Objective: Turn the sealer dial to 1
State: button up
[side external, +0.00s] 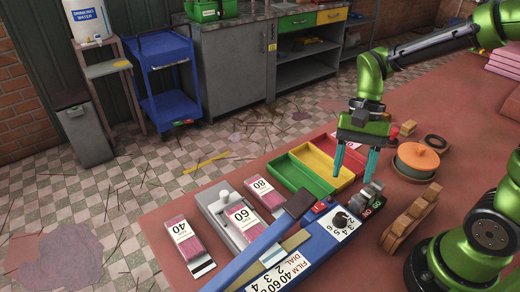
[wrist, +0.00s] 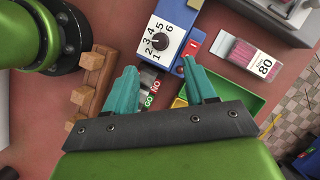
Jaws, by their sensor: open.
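The blue sealer (side external: 312,243) lies at the front of the red bench. Its dial, a black knob (side external: 341,221) on a white numbered plate, sits at its right end. The dial (wrist: 158,43) also shows at the top middle of the wrist view, with numbers around it. I cannot tell which number it points to. My gripper (side external: 354,177) is open and empty, with teal fingers pointing down, above and behind the dial.
Beside the dial are a red switch (side external: 322,206) and dark blocks with red and green labels (side external: 371,200). A wooden rack (side external: 409,216) stands right. A three-colour tray (side external: 313,165) lies behind. Film packets marked 40 (side external: 184,238), 60 (side external: 243,220) and 80 (side external: 265,194) lie left.

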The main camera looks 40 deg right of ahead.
aim_at(342, 215)
jog(key=x, duration=1)
grip_shut()
